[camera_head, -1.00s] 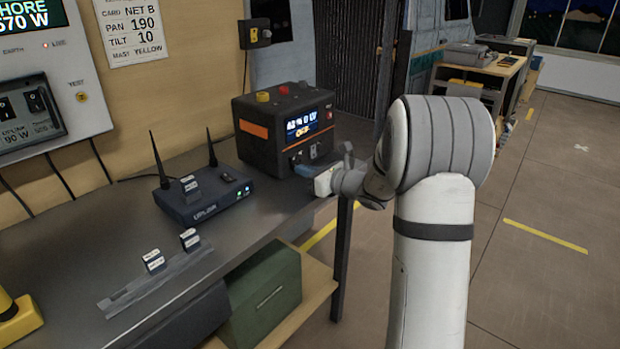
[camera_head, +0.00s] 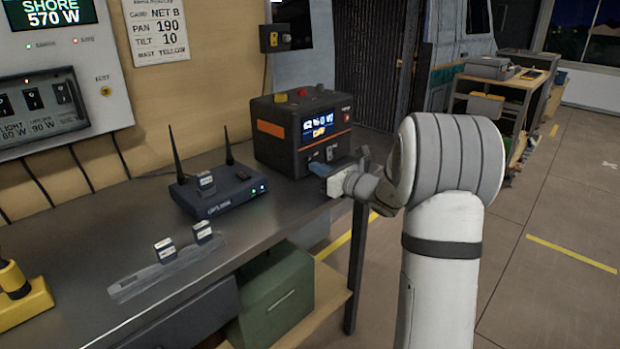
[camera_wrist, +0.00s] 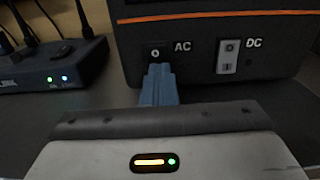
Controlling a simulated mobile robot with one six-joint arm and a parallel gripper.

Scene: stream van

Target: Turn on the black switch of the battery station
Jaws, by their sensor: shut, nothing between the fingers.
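The battery station (camera_head: 283,148) is a black box with an orange stripe, a lit screen and coloured knobs on top. It stands at the bench's far right end. In the wrist view its lower front (camera_wrist: 205,62) shows the black switch (camera_wrist: 157,51), marked AC, with a small round mark on its face. A pale grey switch (camera_wrist: 228,56) marked DC is to its right. My gripper (camera_head: 317,166) has its blue fingers closed together and empty. In the wrist view the fingertips (camera_wrist: 158,68) are right at the black switch and hide its lower part. I cannot tell whether they touch it.
A dark router (camera_head: 222,195) with two antennas stands left of the station. Two small labelled blocks (camera_head: 184,242) sit on a grey strip near the bench front. A yellow object (camera_head: 20,298) is at the far left. A green case (camera_head: 275,297) is below the bench.

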